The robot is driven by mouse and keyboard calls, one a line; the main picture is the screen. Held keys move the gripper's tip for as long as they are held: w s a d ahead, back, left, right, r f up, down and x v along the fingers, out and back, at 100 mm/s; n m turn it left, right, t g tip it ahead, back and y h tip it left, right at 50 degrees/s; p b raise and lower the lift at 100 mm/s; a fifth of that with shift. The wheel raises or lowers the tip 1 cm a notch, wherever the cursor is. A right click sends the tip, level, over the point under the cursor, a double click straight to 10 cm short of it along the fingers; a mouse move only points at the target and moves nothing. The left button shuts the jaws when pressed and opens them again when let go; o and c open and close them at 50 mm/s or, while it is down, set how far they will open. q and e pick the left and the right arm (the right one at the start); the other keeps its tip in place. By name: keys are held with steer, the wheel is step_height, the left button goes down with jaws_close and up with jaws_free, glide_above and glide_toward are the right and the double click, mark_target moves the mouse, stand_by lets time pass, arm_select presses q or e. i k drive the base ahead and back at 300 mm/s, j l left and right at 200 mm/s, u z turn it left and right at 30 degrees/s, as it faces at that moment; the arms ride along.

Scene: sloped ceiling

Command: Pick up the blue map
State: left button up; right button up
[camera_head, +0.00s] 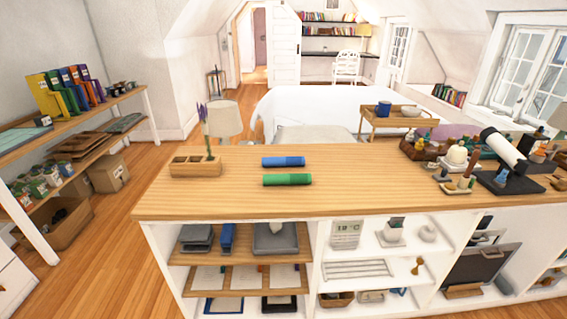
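A blue rolled map (283,161) lies flat on the wooden counter top (350,190), its long side running left to right. A green roll of similar shape (287,180) lies just in front of it, nearly parallel, with a narrow gap between them. Neither of my grippers shows in the head view.
A wooden holder (195,166) with a plant stands left of the rolls. A dark tray of bottles (424,149) and a white telescope-like tube (504,149) crowd the counter's right side. The counter around the rolls and its front strip are clear. Shelves (75,139) stand at left.

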mark_target(288, 161)
steer(key=i+j, duration=0.2)
steer(key=i+j+z, duration=0.15)
steer(key=j, duration=0.25)
steer(key=i+j, duration=0.2)
steer(key=i+j+z, duration=0.15)
steer(key=j, duration=0.25)
steer(key=i+j, duration=0.15)
steer(key=j, duration=0.2)
steer(key=i+z, duration=0.05)
